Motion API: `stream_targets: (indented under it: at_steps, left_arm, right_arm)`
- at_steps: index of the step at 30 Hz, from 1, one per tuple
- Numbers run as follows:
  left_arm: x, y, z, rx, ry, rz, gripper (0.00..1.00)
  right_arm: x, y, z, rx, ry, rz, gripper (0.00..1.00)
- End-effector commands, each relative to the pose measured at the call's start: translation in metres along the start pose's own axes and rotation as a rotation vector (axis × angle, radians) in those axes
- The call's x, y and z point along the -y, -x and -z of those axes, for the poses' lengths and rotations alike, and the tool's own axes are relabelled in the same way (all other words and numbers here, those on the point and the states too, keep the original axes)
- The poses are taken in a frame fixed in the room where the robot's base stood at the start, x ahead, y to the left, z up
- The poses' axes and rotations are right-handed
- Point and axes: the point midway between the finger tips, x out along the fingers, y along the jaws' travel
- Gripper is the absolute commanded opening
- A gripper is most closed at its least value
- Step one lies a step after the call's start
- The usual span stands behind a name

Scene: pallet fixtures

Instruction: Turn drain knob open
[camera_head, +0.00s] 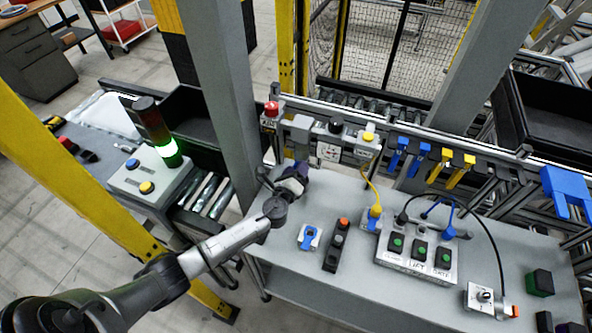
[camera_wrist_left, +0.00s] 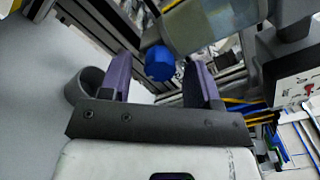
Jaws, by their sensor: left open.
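A blue knob (camera_wrist_left: 160,63), which looks like the drain knob, sits at the end of a pale, see-through cylinder (camera_wrist_left: 212,22) in the left wrist view. My left gripper (camera_wrist_left: 157,70) is open, with its purple fingers apart on either side of the knob in the picture. I see no contact between fingers and knob. In the head view my left gripper (camera_head: 295,180) is by the grey post, below the red-topped unit (camera_head: 271,112) and left of the gauge (camera_head: 327,151). The knob cannot be made out there and is probably behind the gripper. My right gripper is not in view.
The grey bench (camera_head: 330,288) holds a blue latch (camera_head: 309,237), a black switch block (camera_head: 337,246) and a box with green buttons (camera_head: 418,250). A rail above carries blue and yellow hooks (camera_head: 440,162). A grey post (camera_head: 228,90) stands close to my left arm.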

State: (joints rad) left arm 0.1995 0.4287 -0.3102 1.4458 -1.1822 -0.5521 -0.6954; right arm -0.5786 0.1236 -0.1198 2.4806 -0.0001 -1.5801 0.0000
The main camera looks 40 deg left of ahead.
Motion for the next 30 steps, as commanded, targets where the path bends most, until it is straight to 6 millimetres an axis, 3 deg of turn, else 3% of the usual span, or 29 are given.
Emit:
stream_targets:
  at_steps: [8,24,30]
  left_arm:
    - [0.0,-0.0007,0.0002,0.0,0.0,0.0,0.56]
    - [-0.0002,-0.0005,0.0001,0.0,0.0,0.0,0.07]
    - [-0.001,-0.0004,0.001,0.0,0.022,-0.001,0.07]
  right_arm:
    - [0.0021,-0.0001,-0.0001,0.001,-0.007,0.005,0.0]
    - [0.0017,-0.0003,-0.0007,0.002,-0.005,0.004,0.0]
    - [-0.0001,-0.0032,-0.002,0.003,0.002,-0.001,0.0]
